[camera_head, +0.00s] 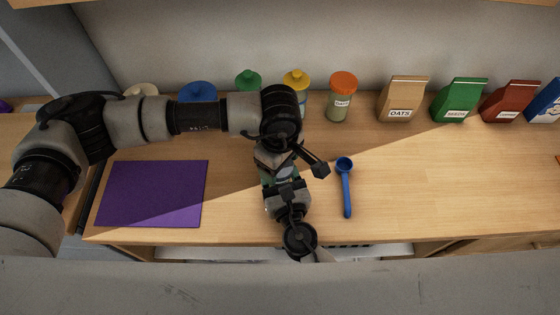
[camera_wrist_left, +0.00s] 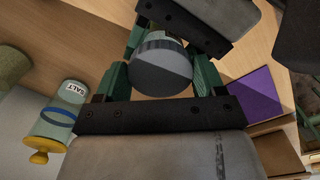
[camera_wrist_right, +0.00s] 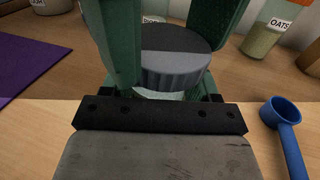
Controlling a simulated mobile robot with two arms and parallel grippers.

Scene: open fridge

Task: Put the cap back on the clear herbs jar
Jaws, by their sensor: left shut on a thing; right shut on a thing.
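The grey ribbed cap (camera_wrist_left: 163,72) is between the green fingers of my left gripper (camera_wrist_left: 160,82), which is shut on it from above. In the right wrist view the cap (camera_wrist_right: 175,65) sits level at the mouth of the clear jar (camera_wrist_right: 165,95). I cannot tell whether it is seated or just above the rim. My right gripper (camera_wrist_right: 168,75) is shut on the jar from the front. In the head view my left gripper (camera_head: 272,162) and right gripper (camera_head: 283,187) meet over the counter and hide most of the jar and cap.
A blue scoop (camera_head: 346,185) lies just right of the grippers. A purple mat (camera_head: 152,194) lies to the left. An orange-lidded jar (camera_head: 341,100), a yellow-lidded jar (camera_head: 297,80) and bags such as the oats bag (camera_head: 402,98) line the wall.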

